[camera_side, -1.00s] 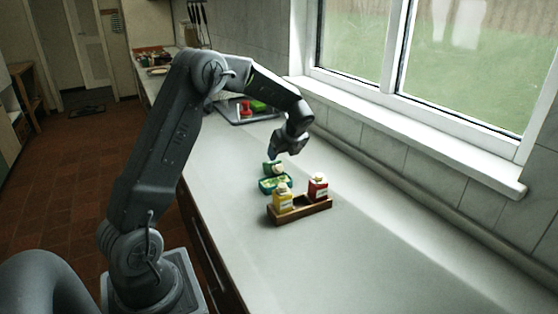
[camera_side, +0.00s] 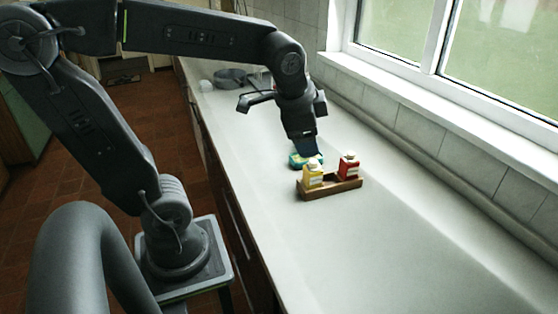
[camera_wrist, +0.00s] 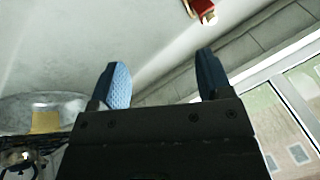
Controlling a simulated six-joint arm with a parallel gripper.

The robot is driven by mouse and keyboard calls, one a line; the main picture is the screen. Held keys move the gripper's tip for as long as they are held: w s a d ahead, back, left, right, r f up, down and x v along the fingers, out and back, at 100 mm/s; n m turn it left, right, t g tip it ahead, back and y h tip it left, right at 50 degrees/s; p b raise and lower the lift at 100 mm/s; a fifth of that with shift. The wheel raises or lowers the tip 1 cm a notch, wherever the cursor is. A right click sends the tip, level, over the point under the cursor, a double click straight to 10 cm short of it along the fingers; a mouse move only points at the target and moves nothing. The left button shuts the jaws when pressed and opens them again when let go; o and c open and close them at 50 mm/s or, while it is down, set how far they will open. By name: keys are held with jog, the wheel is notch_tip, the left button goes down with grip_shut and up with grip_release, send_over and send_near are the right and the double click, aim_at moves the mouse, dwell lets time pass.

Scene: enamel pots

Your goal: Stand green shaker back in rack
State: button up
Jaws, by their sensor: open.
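My gripper (camera_side: 306,150) is pointed down just behind the rack in the side view. In the wrist view its two blue fingers (camera_wrist: 162,68) are spread apart with nothing between them. The wooden rack (camera_side: 335,189) stands on the counter. It holds a yellow shaker (camera_side: 313,177) at its left end and a red shaker (camera_side: 349,167) at its right end, with a gap between. The red shaker also shows at the top of the wrist view (camera_wrist: 201,10).
A grey pan (camera_side: 231,78) and a white cup (camera_side: 205,86) stand farther back. The tiled wall and window ledge bound the right side. The counter in front of the rack is clear.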

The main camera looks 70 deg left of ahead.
jog(key=shift+o, duration=0.4)
jog(key=s+d+f+n+t+h, duration=0.1)
jog(key=s+d+n+h, duration=0.1)
jog(key=s+d+n, duration=0.3)
jog(key=s, duration=0.3)
jog(key=shift+d+f, duration=0.25)
